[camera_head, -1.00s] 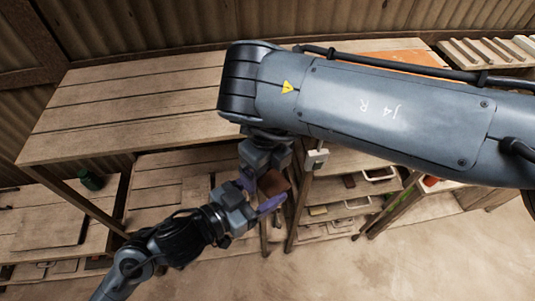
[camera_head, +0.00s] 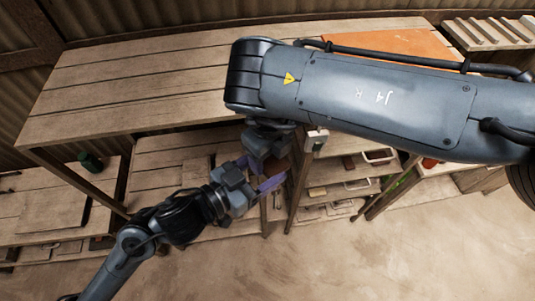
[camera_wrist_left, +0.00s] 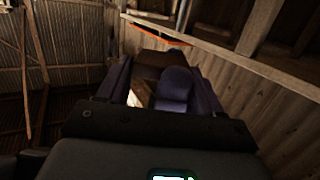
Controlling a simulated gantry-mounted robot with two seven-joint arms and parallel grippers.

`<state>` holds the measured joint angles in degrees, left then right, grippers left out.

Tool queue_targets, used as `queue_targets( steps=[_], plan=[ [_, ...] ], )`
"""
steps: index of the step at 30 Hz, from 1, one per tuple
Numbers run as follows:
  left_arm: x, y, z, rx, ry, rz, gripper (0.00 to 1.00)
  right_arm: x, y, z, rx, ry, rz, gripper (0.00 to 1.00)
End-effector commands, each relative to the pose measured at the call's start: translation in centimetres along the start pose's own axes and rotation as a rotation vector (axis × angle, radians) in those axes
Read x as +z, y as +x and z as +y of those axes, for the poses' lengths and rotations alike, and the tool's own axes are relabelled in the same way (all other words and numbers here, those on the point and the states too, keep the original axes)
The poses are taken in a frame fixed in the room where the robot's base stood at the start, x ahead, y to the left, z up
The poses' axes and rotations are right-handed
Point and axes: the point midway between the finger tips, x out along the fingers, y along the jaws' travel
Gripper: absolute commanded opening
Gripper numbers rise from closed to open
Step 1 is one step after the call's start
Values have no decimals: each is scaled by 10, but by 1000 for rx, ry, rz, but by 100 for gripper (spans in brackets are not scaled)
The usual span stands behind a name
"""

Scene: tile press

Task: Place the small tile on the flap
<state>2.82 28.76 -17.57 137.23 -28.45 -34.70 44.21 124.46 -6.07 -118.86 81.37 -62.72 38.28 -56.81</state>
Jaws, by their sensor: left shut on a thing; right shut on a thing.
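The small tile (camera_head: 277,167) is a brown block between my two grippers, above the floor in front of the shelving. My left gripper (camera_head: 260,173) comes from the lower left, its purple fingers shut on the tile. In the left wrist view the tile (camera_wrist_left: 152,66) sits between the left finger tips. My right gripper (camera_head: 266,157) hangs from the large grey arm and is also shut on the tile; one purple finger (camera_wrist_left: 176,84) lies across it in the left wrist view. The right fingertips are largely hidden in the head view. I cannot pick out the flap for certain.
A long wooden bench (camera_head: 150,85) runs behind, with an orange panel (camera_head: 400,42) at its right, partly behind my right arm. Shelves with trays (camera_head: 375,157) stand below right. Open floor (camera_head: 330,260) lies in front.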

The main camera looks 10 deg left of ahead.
Motion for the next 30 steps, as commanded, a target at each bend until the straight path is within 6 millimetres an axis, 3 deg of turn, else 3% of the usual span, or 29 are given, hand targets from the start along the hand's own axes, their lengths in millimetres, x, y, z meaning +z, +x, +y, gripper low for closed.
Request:
queue_targets(
  steps=[2, 3, 9, 21, 30],
  plan=[
    [0, 0, -1, -1, -1, 0, 33, 0, 0, 4, 7, -8, 1, 32],
    [0, 0, -1, -1, -1, 0, 69, 1, 0, 4, 7, -9, 1, 29],
    [0, 0, -1, -1, -1, 0, 95, 0, 0, 4, 6, -8, 1, 29],
    [4, 0, -2, -11, -5, 0, 95, 0, 0, 3, 5, -6, 0, 29],
    [35, -8, -17, -102, -25, -3, 95, 0, 0, 3, 5, -6, 0, 29]
  ],
)
